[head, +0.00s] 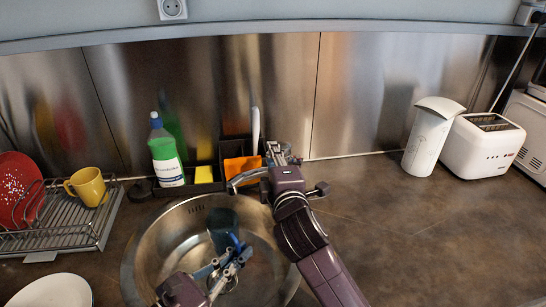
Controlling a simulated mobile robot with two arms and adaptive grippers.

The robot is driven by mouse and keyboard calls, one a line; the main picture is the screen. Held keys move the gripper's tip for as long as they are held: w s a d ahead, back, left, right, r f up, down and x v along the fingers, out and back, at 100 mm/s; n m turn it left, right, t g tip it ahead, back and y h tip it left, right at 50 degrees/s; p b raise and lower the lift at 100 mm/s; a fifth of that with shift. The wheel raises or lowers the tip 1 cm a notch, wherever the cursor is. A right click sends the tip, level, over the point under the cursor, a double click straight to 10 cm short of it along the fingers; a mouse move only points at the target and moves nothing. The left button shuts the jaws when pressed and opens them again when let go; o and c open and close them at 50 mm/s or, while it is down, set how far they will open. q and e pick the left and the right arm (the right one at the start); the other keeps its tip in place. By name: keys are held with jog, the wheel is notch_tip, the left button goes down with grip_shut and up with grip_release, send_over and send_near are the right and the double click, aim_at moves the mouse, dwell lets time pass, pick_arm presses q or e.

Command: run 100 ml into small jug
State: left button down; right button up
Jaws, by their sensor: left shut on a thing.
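A small dark blue jug (222,226) is inside the round steel sink (143,247), below the tap's spout. My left gripper (236,256) is shut on the jug, on its near side. The grip itself is partly hidden by the fingers. The tap (244,179) stands at the sink's back right edge, and its spout points left over the bowl. My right gripper (281,156) is at the tap's base, behind the spout. Whether its fingers are open or shut, or touch the tap, is unclear. I cannot make out any water stream or the jug's fill level.
A green soap bottle (166,156), a yellow sponge (204,174) and a caddy with an orange cloth (240,167) stand behind the sink. A rack (60,236) with a yellow mug (88,187) and red plate (17,188) is left.

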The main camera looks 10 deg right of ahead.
grip_shut()
jog(key=shift+w+d+r, duration=0.2)
jog(key=shift+w+r, duration=0.1)
jog(key=shift+r, duration=0.35)
jog(key=shift+w+d+r, duration=0.15)
jog(key=shift+w+r, duration=0.1)
jog(key=shift+r, duration=0.35)
jog(key=shift+w+d+r, duration=0.2)
jog(key=shift+w+r, duration=0.1)
jog(key=shift+r, duration=0.35)
grip_release()
jog(key=shift+o, duration=0.3)
jog(key=shift+w+f, duration=0.1)
jog(key=shift+f, duration=0.05)
